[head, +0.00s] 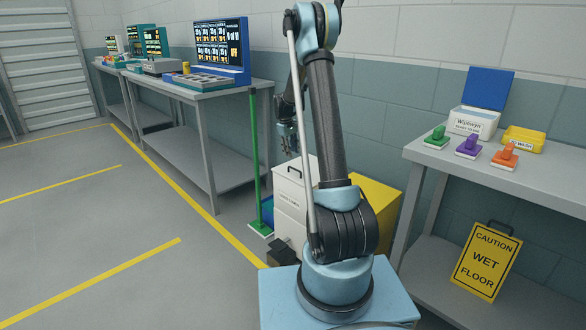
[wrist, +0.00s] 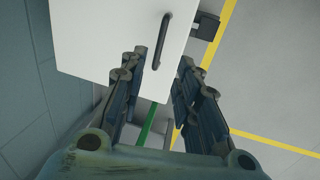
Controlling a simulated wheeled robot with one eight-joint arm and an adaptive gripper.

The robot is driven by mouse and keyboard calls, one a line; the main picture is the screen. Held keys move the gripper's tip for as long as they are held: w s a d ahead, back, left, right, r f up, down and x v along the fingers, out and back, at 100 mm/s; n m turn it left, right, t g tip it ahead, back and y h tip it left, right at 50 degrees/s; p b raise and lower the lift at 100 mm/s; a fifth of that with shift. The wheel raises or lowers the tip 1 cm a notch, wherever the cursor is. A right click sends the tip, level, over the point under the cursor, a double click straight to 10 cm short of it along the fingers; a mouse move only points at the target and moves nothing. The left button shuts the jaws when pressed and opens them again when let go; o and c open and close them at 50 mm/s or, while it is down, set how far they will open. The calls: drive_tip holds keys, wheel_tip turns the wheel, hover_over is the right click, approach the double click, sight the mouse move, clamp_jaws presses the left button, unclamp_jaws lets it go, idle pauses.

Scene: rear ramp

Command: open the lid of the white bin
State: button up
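The white bin (head: 291,207) stands on the floor beyond my arm, partly hidden by it. Its white lid (head: 312,166) looks closed and carries a dark handle (head: 295,173). In the wrist view the lid (wrist: 105,35) fills the upper left, with the black bar handle (wrist: 162,42) near its right edge. My gripper (wrist: 162,62) is open and empty, its fingers spread to either side of the handle's near end in the picture. In the head view my gripper (head: 289,148) points down above the bin. I cannot tell its exact height over the handle.
A green broom (head: 254,165) stands left of the bin, and a yellow bin (head: 381,205) is at its right. A dark pedal (head: 281,251) juts out at its foot. Grey benches (head: 225,92) stand left and right (head: 540,183). The left floor is open.

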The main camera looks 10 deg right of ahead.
drive_tip(key=f, duration=0.3)
drive_tip(key=d+f, duration=0.1)
drive_tip(key=f, duration=0.2)
drive_tip(key=w+f, duration=0.1)
drive_tip(key=f, duration=0.2)
drive_tip(key=shift+d+f, duration=0.15)
drive_tip(key=shift+d, duration=0.15)
